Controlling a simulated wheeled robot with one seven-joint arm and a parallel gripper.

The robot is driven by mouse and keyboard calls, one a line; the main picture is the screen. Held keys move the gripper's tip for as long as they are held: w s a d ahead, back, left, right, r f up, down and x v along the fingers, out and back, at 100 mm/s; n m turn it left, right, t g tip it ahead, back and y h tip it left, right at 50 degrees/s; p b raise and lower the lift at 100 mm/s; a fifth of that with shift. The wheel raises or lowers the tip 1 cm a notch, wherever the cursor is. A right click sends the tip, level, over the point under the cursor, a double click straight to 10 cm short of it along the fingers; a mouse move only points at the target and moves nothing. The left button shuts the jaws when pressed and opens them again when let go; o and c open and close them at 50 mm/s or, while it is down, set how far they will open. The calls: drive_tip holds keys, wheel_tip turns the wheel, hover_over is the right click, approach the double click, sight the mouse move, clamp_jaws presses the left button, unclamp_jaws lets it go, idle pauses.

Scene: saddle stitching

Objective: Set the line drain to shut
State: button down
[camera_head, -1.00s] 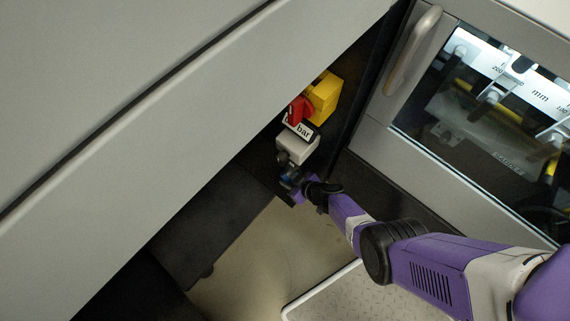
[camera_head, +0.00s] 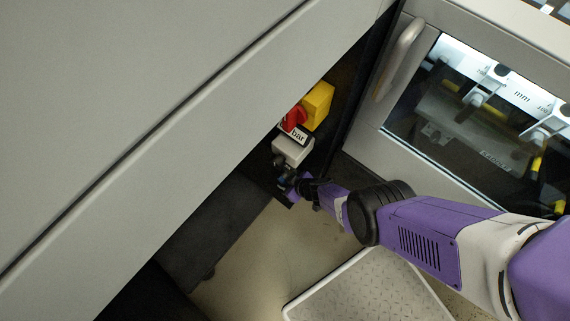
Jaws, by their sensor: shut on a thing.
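My gripper (camera_head: 288,187) is at the lower end of a small fitting group in the dark recess between the grey machine panels. It is shut on a small dark and bluish part there, which I take to be the line drain (camera_head: 283,180). The part is mostly hidden by my gripper and too small to read its setting. Just above it is a grey-white block (camera_head: 293,151) with a label reading "bar" (camera_head: 299,133).
A red knob (camera_head: 293,117) on a yellow box (camera_head: 318,105) sits above the label. A large grey cover (camera_head: 130,110) fills the left. A windowed door with a handle (camera_head: 398,60) is at right.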

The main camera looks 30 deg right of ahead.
drive_tip(key=c, duration=1.3)
unclamp_jaws()
drive_tip(key=shift+a+f, duration=0.1)
